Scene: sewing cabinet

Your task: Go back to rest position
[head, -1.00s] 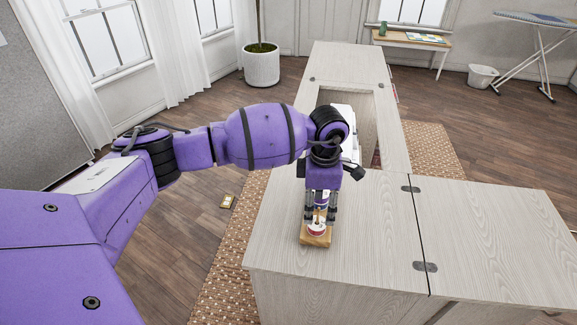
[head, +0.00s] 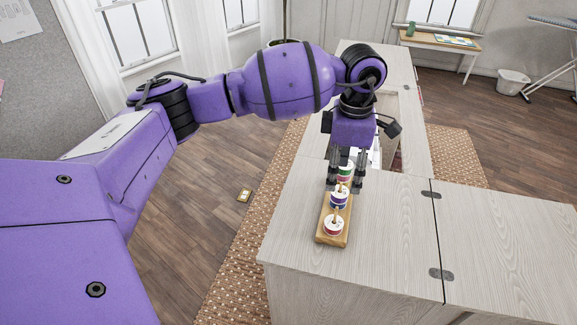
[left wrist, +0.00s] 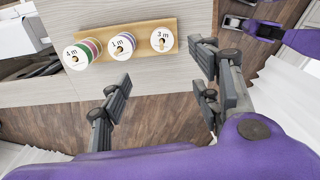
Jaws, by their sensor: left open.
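My left gripper (head: 344,172) is open and empty, pointing down above the far part of a wooden spool holder (head: 325,238) on the cabinet top. In the left wrist view the spools carry labels "4 m" (left wrist: 78,53), "1 m" (left wrist: 121,45) and "3 m" (left wrist: 163,40). The gripper fingers (left wrist: 165,95) stand wide apart there, clear of the spools. My right gripper is not in the head view.
The pale wood cabinet (head: 400,240) has free room right of the holder, with hinges (head: 441,274) along its seam. A white machine sits in the cabinet opening behind my gripper. A patterned rug (head: 225,290) and wooden floor lie to the left.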

